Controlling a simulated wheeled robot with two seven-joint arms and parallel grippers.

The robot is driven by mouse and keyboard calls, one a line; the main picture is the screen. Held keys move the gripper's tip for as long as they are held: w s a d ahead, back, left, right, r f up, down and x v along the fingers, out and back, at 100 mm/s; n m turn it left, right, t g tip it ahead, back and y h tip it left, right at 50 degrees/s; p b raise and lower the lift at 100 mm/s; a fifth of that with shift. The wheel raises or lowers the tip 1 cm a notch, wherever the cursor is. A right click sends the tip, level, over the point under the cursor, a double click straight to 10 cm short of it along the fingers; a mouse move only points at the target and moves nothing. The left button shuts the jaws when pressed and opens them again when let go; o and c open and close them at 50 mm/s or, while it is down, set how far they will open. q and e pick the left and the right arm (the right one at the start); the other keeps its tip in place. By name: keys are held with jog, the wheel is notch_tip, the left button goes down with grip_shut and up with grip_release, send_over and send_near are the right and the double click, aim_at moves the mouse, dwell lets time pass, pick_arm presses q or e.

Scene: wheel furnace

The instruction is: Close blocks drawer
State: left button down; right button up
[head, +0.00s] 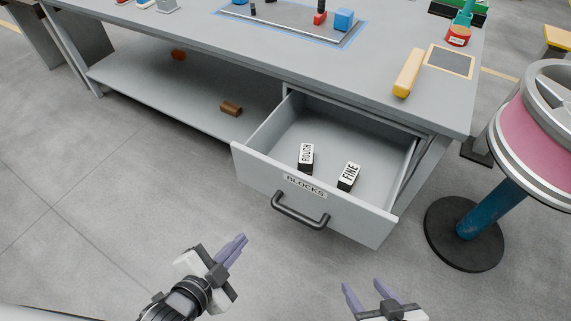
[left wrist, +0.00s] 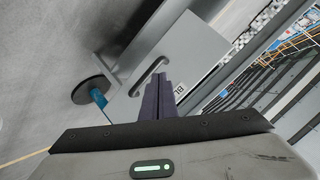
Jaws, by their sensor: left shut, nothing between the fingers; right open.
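The blocks drawer (head: 262,177) stands pulled out under the grey bench in the head view, with a "BLOCKS" label on its front and a dark bar handle (head: 300,212). Inside lie two dark blocks with white labels, the ROUGH block (head: 306,158) and the FINE block (head: 348,177). My left gripper (head: 240,244) is shut and empty, in front of the drawer and left of the handle, apart from it. The left wrist view shows the drawer front (left wrist: 190,68) beyond its fingers. My right gripper (head: 369,292) is open and empty, at the bottom right, apart from the drawer.
The bench top (head: 270,48) carries a yellow bar (head: 408,73) near its right end. A pink reel (head: 540,130) on a blue post with a round black base (head: 464,234) stands right of the drawer. A brown piece (head: 231,108) lies on the lower shelf. Floor in front is clear.

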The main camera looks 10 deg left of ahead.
pick_arm(q)
jog(key=w+d+r+m+t+h, duration=0.25)
jog(key=r+m, duration=0.25)
jog(key=m, duration=0.4)
jog(key=m+b, duration=0.1)
jog(key=m, duration=0.1)
send_near(289, 175)
jog(key=shift+g, duration=0.35)
jog(key=x, duration=0.5)
jog(key=shift+w+r, duration=0.1)
jog(key=shift+r, duration=0.1)
jog(key=shift+w+d, duration=0.3)
jog(key=shift+w, duration=0.15)
jog(key=shift+y, duration=0.25)
